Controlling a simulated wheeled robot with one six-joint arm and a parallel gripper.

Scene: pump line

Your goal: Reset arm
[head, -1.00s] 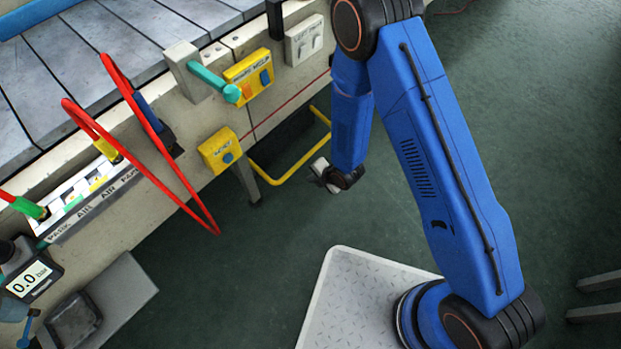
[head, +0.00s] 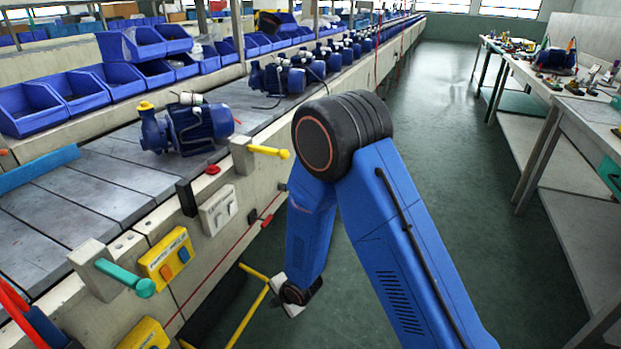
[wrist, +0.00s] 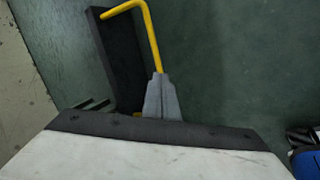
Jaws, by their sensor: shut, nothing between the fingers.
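My blue arm is folded, its elbow high in the head view and its forearm hanging down beside the bench. The wrist end shows low in the head view, but the fingers cannot be made out there. In the wrist view my gripper (wrist: 159,82) has its grey fingers together with nothing between them. It points over the green floor, and a yellow bar (wrist: 151,42) shows beyond the fingertips. I cannot tell how far apart they are.
A yellow floor rail (head: 248,312) lies close to the wrist. The bench has a teal lever (head: 125,277), a yellow button box (head: 167,259) and a yellow lever (head: 268,151). A blue pump (head: 198,125) stands on the line. The aisle (head: 450,150) to the right is clear.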

